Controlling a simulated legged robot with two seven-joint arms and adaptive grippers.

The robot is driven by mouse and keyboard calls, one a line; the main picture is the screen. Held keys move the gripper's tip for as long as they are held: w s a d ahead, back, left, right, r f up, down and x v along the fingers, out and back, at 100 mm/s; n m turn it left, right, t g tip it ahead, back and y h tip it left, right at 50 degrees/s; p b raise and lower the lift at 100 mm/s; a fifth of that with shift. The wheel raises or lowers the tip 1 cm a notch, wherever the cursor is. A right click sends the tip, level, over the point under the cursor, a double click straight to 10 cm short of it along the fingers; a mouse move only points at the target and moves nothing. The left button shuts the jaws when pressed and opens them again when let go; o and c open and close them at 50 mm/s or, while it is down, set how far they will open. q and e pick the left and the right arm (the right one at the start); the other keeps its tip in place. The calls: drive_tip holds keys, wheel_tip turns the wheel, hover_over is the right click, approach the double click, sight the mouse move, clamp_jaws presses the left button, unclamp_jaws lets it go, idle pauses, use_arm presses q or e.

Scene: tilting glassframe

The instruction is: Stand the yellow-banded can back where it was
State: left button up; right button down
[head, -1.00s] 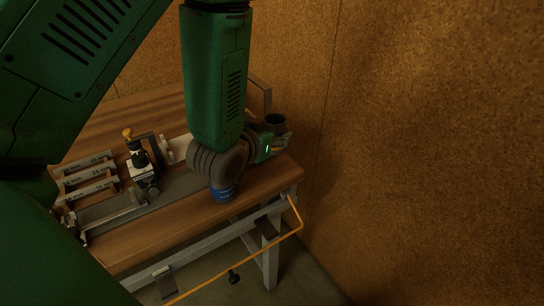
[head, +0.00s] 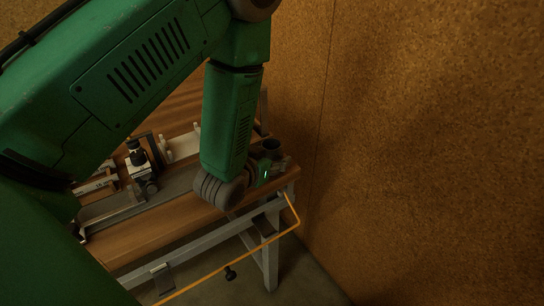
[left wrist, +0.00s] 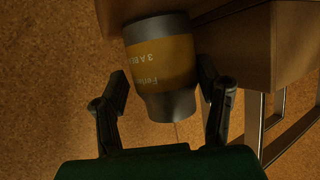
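The yellow-banded can (left wrist: 168,65) fills the upper middle of the left wrist view, grey at both ends, its lettering upside down there. My left gripper (left wrist: 165,82) has a finger on each side of it and looks closed on it. In the head view my left gripper (head: 276,170) is over the right end of the bench. The can's dark round top (head: 271,147) shows just beyond it, roughly upright. Whether the can's base touches the bench cannot be made out. My right gripper is in neither view.
The wooden bench (head: 150,232) has a microscope-like device (head: 139,160) and metal rails left of my arm. A chipboard wall (head: 420,150) stands close to the right. A yellow rod (head: 240,258) runs along the front. My arm hides much of the bench.

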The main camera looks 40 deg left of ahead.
use_arm(q)
drive_tip(key=shift+s+a+r, duration=0.1)
drive_tip(key=shift+s+a, duration=0.1)
drive_tip(key=shift+s, duration=0.2)
drive_tip(key=v, duration=0.6)
drive_tip(key=shift+a, duration=0.1)
drive_tip(key=shift+s+d+r, duration=0.25)
drive_tip(key=shift+s+d, duration=0.1)
drive_tip(key=shift+a, duration=0.15)
drive_tip(key=shift+a+f, duration=0.1)
drive_tip(key=shift+a, duration=0.15)
